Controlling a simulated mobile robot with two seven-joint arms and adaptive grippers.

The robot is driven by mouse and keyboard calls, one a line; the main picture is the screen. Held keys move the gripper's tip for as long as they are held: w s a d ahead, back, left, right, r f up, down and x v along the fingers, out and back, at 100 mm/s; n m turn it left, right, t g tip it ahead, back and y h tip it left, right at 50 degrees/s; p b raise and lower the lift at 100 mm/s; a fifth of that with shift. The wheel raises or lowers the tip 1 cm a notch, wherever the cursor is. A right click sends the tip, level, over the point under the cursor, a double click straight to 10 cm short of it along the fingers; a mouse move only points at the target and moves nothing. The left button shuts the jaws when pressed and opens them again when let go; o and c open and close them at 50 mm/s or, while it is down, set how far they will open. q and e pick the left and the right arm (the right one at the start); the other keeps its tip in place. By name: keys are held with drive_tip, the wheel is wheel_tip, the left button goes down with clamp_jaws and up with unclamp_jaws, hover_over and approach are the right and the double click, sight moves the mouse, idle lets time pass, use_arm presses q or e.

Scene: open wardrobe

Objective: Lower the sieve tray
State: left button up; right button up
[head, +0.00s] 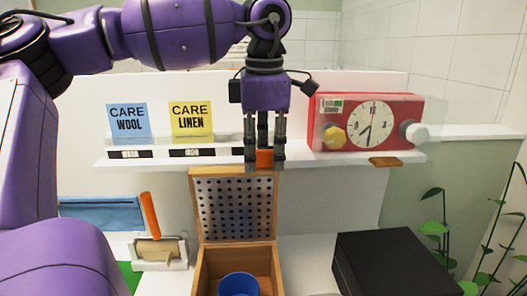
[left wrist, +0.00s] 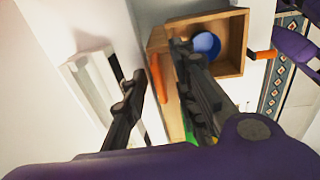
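The sieve tray (head: 236,208) is a wooden frame with a perforated grey panel. It stands upright at the back of an open wooden box (head: 208,270). An orange tab (head: 264,158) shows at its top edge, right of the middle. My left gripper (head: 265,157) points down at that tab, its fingers apart on either side of it. In the left wrist view, the orange tab (left wrist: 158,80) lies between the spread fingers, closer to the right one; contact cannot be told. My right gripper is not in view.
A blue cup (head: 238,285) is in the box. Behind is a shelf (head: 125,160) with care cards and a red clock unit (head: 366,122). A black box (head: 390,263) stands right, and an orange-handled brush (head: 151,215) left.

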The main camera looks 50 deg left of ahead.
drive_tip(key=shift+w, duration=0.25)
use_arm(q)
clamp_jaws()
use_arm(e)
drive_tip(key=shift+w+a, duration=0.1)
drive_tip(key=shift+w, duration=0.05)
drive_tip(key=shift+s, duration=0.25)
